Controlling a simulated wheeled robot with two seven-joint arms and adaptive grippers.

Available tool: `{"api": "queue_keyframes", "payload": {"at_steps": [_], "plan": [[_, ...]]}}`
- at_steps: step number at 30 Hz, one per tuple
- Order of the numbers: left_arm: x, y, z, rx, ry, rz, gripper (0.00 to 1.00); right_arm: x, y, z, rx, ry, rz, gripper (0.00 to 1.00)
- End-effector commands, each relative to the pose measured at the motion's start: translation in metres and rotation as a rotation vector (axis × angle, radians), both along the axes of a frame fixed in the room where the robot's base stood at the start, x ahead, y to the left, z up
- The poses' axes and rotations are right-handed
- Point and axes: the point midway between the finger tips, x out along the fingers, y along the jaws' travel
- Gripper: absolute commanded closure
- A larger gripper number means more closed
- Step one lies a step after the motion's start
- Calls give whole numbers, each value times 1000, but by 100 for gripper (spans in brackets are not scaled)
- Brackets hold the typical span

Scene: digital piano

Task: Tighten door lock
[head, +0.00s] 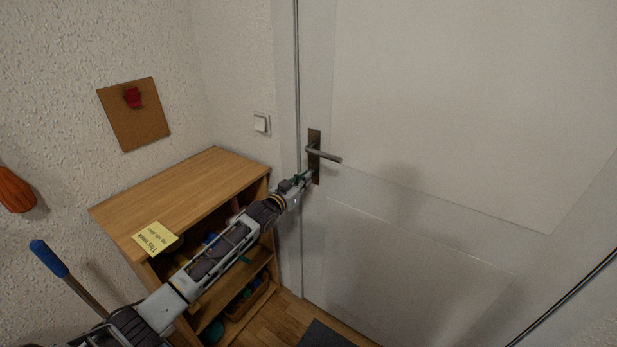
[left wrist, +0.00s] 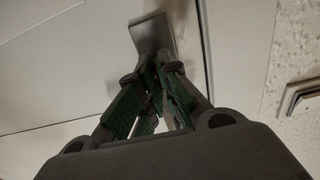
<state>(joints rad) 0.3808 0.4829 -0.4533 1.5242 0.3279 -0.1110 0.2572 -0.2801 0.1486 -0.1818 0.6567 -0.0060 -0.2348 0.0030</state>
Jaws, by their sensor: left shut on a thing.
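The white door (head: 430,110) fills the right of the head view. Its dark lock plate (head: 314,138) carries a lever handle (head: 325,155) that points right. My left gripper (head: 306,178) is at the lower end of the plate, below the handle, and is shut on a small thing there. In the left wrist view, my left gripper (left wrist: 162,72) has its fingers close together at the end of the plate (left wrist: 152,34). The fingers hide what is between them, so I cannot tell its shape. My right gripper is not in view.
A wooden shelf unit (head: 180,190) with a yellow note (head: 155,239) on top stands left of the door, under my left arm. A light switch (head: 261,123) is on the wall. A dark mat (head: 325,335) lies on the floor before the door.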

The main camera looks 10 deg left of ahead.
Motion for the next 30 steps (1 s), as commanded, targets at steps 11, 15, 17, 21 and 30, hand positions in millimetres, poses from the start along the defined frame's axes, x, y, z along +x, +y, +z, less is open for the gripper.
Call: {"api": "queue_keyframes", "payload": {"at_steps": [11,15,17,21,30], "plan": [[1,1,1,198,-72,1,100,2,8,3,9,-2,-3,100],[1,1,1,328,-118,1,100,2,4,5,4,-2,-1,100],[1,1,0,374,-135,0,100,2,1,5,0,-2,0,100],[1,0,0,428,-155,0,100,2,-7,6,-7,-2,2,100],[1,0,1,431,-157,1,100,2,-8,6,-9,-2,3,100]]}}
